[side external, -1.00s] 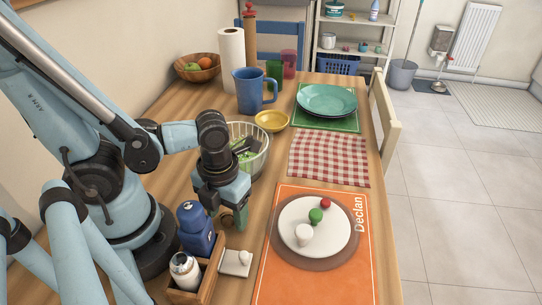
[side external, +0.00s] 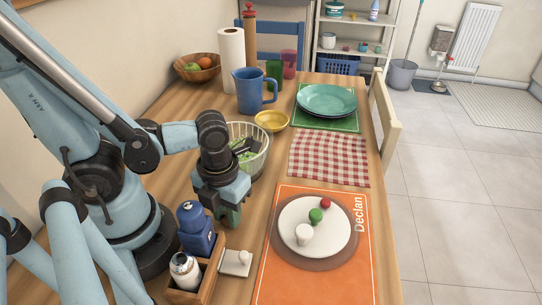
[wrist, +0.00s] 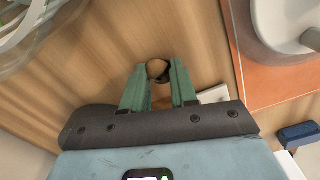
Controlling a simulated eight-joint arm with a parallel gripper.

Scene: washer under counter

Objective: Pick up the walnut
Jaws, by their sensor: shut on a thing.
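The walnut (wrist: 157,68) is a small round brown thing between my fingertips in the wrist view. My gripper (wrist: 158,76) is shut on it, with one green finger on each side. In the side view my gripper (side external: 230,218) points down at the bare wood left of the orange placemat, low over the table. The walnut is hidden there behind the fingers. I cannot tell whether it still touches the table.
A bowl of greens (side external: 262,150) is behind my gripper. The orange placemat (side external: 345,277) holds a plate.

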